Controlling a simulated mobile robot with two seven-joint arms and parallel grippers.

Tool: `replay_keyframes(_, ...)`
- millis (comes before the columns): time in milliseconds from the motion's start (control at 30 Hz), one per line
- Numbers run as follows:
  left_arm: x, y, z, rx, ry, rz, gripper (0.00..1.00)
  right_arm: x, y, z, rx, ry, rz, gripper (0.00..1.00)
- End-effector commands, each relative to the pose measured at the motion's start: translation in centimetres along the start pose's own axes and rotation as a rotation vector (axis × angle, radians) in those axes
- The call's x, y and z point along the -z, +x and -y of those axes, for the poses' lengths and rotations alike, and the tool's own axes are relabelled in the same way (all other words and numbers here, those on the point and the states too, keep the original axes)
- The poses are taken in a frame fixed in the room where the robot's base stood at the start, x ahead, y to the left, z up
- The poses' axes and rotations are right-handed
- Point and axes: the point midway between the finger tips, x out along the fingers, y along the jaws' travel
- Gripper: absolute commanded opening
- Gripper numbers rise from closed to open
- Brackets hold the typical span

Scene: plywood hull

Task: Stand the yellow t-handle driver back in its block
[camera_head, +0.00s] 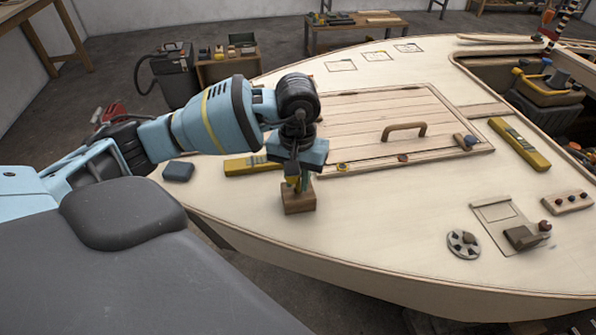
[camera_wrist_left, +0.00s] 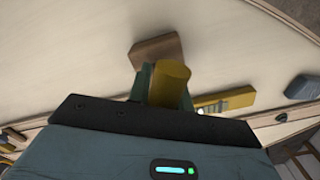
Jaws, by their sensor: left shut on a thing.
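The yellow t-handle driver (camera_head: 292,180) is held in my left gripper (camera_head: 298,178), whose fingers are shut on it. In the left wrist view the yellow handle (camera_wrist_left: 171,84) shows end-on between the fingers (camera_wrist_left: 160,88). The small brown wooden block (camera_head: 299,201) stands on the pale deck directly below the gripper in the head view. The block (camera_wrist_left: 156,48) also shows just beyond the fingers in the left wrist view. The driver's lower end is hidden, so I cannot tell whether it is in the block. My right gripper is not in view.
A yellow spirit level (camera_head: 245,165) and a dark blue box (camera_head: 178,171) lie left of the block. A hatch with a wooden handle (camera_head: 404,131) is behind. Another yellow level (camera_head: 520,144) lies right. Deck right of the block is clear up to a round disc (camera_head: 463,244).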

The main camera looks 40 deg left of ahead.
Motion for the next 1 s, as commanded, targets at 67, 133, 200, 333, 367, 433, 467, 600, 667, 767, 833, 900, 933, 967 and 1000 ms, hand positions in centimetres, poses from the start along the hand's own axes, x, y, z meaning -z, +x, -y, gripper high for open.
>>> replay_keyframes(67,0.0,0.2,0.0,0.000,0.000,0.000,0.00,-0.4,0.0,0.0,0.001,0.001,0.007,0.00)
replay_keyframes(133,0.0,0.1,0.0,0.000,0.000,-0.001,0.27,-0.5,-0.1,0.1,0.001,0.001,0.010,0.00)
replay_keyframes(200,0.0,0.1,0.0,0.000,0.000,-0.001,0.36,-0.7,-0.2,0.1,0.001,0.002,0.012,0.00)
replay_keyframes(333,0.0,0.1,0.0,0.000,0.000,-0.001,0.46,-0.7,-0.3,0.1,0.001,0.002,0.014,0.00)
replay_keyframes(367,0.0,0.1,0.0,0.000,0.000,-0.001,0.46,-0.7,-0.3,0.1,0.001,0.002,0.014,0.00)
replay_keyframes(433,0.0,0.1,0.0,0.000,0.000,0.000,0.46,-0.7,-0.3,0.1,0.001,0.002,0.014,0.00)
replay_keyframes(467,0.0,0.1,0.0,0.000,0.000,0.000,0.46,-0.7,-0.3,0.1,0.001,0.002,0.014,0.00)
replay_keyframes(600,0.0,0.1,0.0,0.000,0.000,0.000,0.46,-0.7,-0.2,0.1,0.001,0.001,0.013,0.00)
replay_keyframes(667,0.0,0.1,0.0,0.001,0.000,0.000,0.46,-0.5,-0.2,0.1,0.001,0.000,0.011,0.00)
replay_keyframes(767,0.1,-0.3,0.0,-0.001,0.000,-0.003,0.46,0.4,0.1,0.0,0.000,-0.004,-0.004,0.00)
replay_keyframes(833,0.1,-1.7,0.0,-0.002,-0.001,-0.005,0.46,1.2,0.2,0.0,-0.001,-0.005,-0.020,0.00)
replay_keyframes(900,0.1,-3.0,0.0,-0.001,0.000,-0.006,0.46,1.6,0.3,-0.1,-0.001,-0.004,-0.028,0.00)
replay_keyframes(933,0.1,-3.5,0.0,-0.002,0.000,-0.004,0.46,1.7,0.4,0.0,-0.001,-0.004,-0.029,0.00)
replay_keyframes(967,0.1,-4.0,0.0,-0.001,0.001,-0.004,0.46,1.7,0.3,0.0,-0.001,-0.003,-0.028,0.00)
replay_keyframes(1000,0.1,-4.7,0.0,-0.001,0.000,-0.005,0.46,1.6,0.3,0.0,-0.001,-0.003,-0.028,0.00)
